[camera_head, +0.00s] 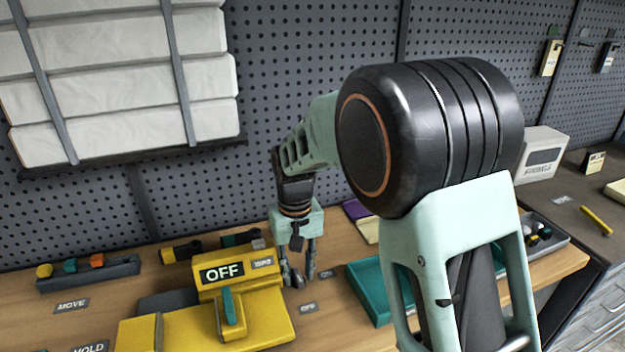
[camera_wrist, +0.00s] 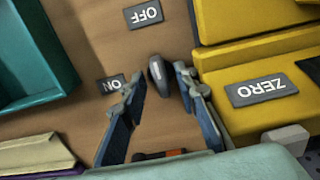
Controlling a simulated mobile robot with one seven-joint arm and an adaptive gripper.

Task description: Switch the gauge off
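The yellow gauge (camera_head: 200,310) stands on the wooden bench, with a display (camera_head: 222,273) reading "OFF". A ZERO label on it shows in the wrist view (camera_wrist: 262,90). A small dark lever or knob (camera_wrist: 158,76) stands on the bench beside the gauge, near an OFF tag (camera_wrist: 144,14) and an ON tag (camera_wrist: 111,84). My gripper (camera_wrist: 160,82) is open, pointing down, with its two fingers on either side of the dark knob. I cannot tell whether a finger touches it. In the head view my gripper (camera_head: 299,278) hangs just right of the gauge.
A teal tray (camera_head: 368,292) lies to the right of my gripper, with a purple item (camera_head: 354,209) behind. A rack with coloured pieces (camera_head: 88,270) stands at the left. A pegboard wall (camera_head: 290,60) closes the back.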

